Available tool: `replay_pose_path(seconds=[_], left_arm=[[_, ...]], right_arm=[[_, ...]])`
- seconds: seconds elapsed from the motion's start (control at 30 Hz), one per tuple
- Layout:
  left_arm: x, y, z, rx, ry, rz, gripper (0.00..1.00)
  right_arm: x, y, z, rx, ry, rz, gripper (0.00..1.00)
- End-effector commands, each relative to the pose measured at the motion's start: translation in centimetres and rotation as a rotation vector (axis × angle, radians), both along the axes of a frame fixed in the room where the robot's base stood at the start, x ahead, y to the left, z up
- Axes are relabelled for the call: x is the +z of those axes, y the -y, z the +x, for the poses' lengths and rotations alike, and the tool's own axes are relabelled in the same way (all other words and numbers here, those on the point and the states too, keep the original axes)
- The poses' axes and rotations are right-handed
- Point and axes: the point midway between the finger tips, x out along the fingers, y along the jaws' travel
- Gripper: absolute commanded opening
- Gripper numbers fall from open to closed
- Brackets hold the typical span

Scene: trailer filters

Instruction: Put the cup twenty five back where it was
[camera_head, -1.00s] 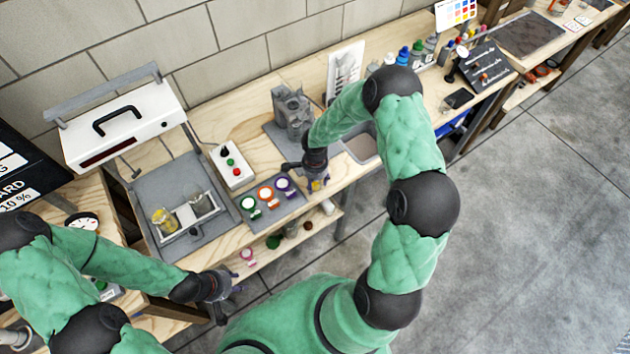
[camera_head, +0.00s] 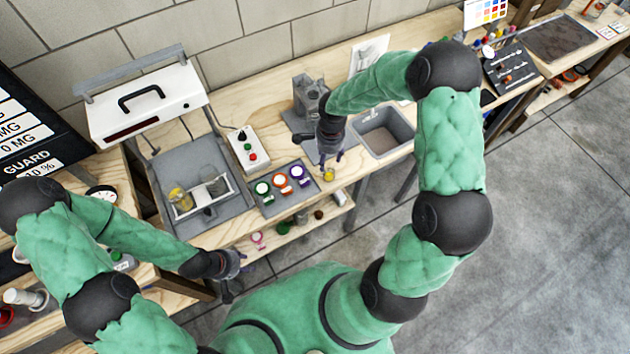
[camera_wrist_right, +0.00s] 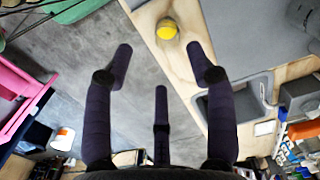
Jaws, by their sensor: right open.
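A small yellow round-topped thing (camera_head: 328,175) stands on the wooden bench near its front edge. It also shows in the right wrist view (camera_wrist_right: 166,28), between and beyond the spread fingers. I cannot read a number on it, so I cannot tell whether it is cup twenty five. My right gripper (camera_head: 328,158) is open and empty, just behind and above it, apart from it in the wrist view. My left gripper (camera_head: 236,278) is empty with its fingers apart, in front of the bench.
A grey mat (camera_head: 272,206) holds pieces with green, orange and purple rings. Left of it, a grey tray (camera_head: 180,158) holds a yellowish glass (camera_head: 181,198) and a clear glass (camera_head: 215,184). A switch box (camera_head: 247,150) stands behind. A grey sink (camera_head: 384,128) lies to the right.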

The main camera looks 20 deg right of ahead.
Motion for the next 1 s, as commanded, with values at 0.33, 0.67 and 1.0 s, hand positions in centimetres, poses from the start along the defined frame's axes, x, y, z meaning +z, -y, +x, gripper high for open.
replay_pose_path(seconds=[0.33, 0.67, 1.0], left_arm=[[0.0, 0.0, 0.0, 0.000, 0.000, 0.000, 0.40], [0.0, 0.0, 0.0, 0.000, 0.000, 0.000, 0.40], [0.0, 0.0, 0.0, 0.000, 0.000, 0.000, 0.40]], right_arm=[[-8.1, -10.8, -6.2, 0.557, 0.085, 0.249, 0.56], [-12.6, -16.2, -13.9, 1.021, 0.225, 0.286, 0.56], [-13.5, -16.8, -16.6, 1.198, 0.257, 0.245, 0.56]])
